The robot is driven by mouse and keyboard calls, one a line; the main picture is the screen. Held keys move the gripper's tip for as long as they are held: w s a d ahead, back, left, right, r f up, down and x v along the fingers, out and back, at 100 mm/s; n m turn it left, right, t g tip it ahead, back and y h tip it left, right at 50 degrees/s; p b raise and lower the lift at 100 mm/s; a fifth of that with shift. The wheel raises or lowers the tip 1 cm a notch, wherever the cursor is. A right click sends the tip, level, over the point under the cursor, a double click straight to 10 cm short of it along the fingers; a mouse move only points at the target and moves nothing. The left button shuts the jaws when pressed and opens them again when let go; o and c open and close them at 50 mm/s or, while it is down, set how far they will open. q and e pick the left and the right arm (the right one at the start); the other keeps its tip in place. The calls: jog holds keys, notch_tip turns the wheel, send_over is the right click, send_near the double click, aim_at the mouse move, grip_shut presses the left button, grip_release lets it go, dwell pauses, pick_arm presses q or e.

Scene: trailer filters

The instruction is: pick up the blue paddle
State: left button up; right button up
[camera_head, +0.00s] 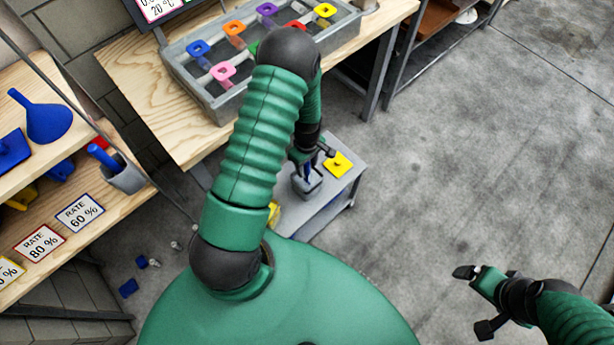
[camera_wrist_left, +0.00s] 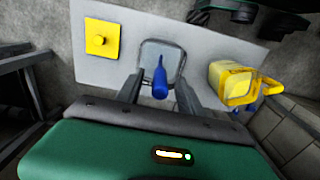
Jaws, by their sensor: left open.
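The blue paddle (camera_wrist_left: 160,78) shows as a blue handle rising from a small grey container (camera_wrist_left: 174,52) on a grey low table. Its lower part is hidden inside the container. In the head view the paddle (camera_head: 308,171) is partly covered by my left gripper (camera_head: 311,156). In the left wrist view my left gripper (camera_wrist_left: 159,88) is open, with a finger on each side of the handle; I cannot tell whether either touches it. My right gripper (camera_head: 474,300) is open and empty over the floor at the lower right.
On the low table (camera_head: 318,207) are a yellow square piece (camera_head: 338,164) and a yellow jug (camera_wrist_left: 232,82). A wooden bench behind holds a grey tray (camera_head: 190,82) of coloured pieces. A shelf at left holds a blue funnel (camera_head: 45,118) and a grey cup (camera_head: 126,178). The right floor is clear.

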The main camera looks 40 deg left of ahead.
aim_at(307, 176)
pick_arm(q)
notch_tip(307, 176, down, 3)
jog(key=shift+a+r, duration=0.1)
jog(key=shift+r, duration=0.2)
grip_shut()
